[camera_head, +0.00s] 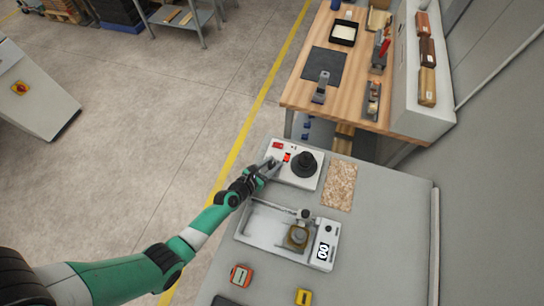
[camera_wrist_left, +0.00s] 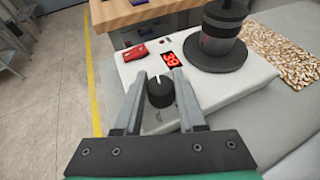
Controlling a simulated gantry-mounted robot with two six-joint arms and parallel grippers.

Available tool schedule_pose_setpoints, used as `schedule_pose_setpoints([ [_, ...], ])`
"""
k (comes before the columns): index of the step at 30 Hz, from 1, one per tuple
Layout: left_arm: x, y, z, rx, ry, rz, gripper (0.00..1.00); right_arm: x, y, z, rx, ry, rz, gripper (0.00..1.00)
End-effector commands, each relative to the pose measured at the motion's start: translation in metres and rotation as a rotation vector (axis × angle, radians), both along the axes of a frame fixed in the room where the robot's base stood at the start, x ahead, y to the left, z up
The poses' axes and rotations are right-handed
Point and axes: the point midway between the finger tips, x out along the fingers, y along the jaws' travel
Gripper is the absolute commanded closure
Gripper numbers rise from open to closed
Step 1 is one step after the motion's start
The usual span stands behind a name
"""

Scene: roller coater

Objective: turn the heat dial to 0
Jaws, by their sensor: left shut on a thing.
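The white heating unit (camera_head: 296,178) stands on the grey bench and carries a black round plate (camera_head: 304,166) with a dark pot on it. In the left wrist view the black heat dial (camera_wrist_left: 160,92) has a white pointer mark at its far side, pointing roughly away from me. My left gripper (camera_head: 273,166) has its fingers (camera_wrist_left: 159,76) on either side of the dial and is shut on it. A red lit display (camera_wrist_left: 174,59) sits just beyond the dial; its digits are hard to read. My right gripper is out of view.
A red switch (camera_wrist_left: 138,52) is on the unit's far left corner. A speckled mat (camera_head: 340,185) lies right of the unit. A white tray device (camera_head: 258,228) with a scale-like display stands nearer. A wooden workbench (camera_head: 375,105) with tools is behind.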

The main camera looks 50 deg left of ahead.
Motion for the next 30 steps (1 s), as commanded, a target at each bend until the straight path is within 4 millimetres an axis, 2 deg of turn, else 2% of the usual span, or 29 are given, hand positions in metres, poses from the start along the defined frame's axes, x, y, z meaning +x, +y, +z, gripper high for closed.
schedule_pose_setpoints([
  [1,0.001,-0.004,0.014,-0.002,0.009,0.032,1.00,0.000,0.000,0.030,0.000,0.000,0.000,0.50],
  [3,0.001,-0.004,0.013,-0.002,0.005,0.094,1.00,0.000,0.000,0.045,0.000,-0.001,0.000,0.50],
  [8,0.002,-0.005,0.006,0.000,-0.003,0.241,1.00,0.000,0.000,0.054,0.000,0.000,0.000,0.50],
  [21,0.002,-0.002,-0.001,0.002,-0.008,0.614,1.00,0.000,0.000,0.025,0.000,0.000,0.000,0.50],
  [30,0.000,-0.001,0.000,0.003,-0.005,0.744,1.00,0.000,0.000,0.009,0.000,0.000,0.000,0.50],
])
